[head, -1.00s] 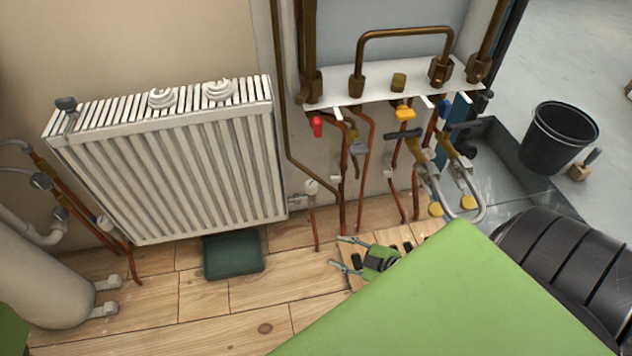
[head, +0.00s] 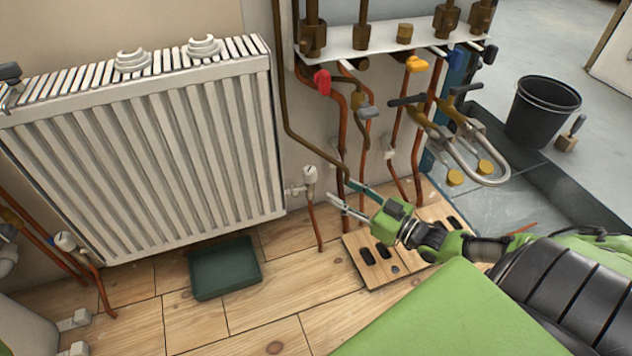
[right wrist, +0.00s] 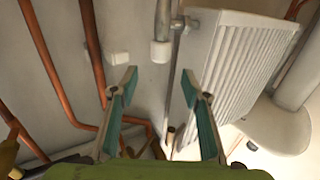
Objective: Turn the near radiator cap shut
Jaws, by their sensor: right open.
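A white cap (head: 310,174) stands upright on the valve by the lower right corner of the white radiator (head: 180,160). Another white cap (head: 65,241) is on a valve near the lower left corner. My right gripper (head: 340,191) is open and empty, to the right of the right-hand cap and apart from it. In the right wrist view a white cap (right wrist: 161,51) on a grey stem shows beyond and between the open fingertips (right wrist: 159,76), not touched. The radiator (right wrist: 240,65) is beside it. My left gripper is not in view.
Copper pipes and a manifold with a red handle (head: 322,82) and a yellow handle (head: 416,64) rise behind my right gripper. A dark green tray (head: 224,268) lies on the floor below the radiator. A black bucket (head: 542,112) stands at the right.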

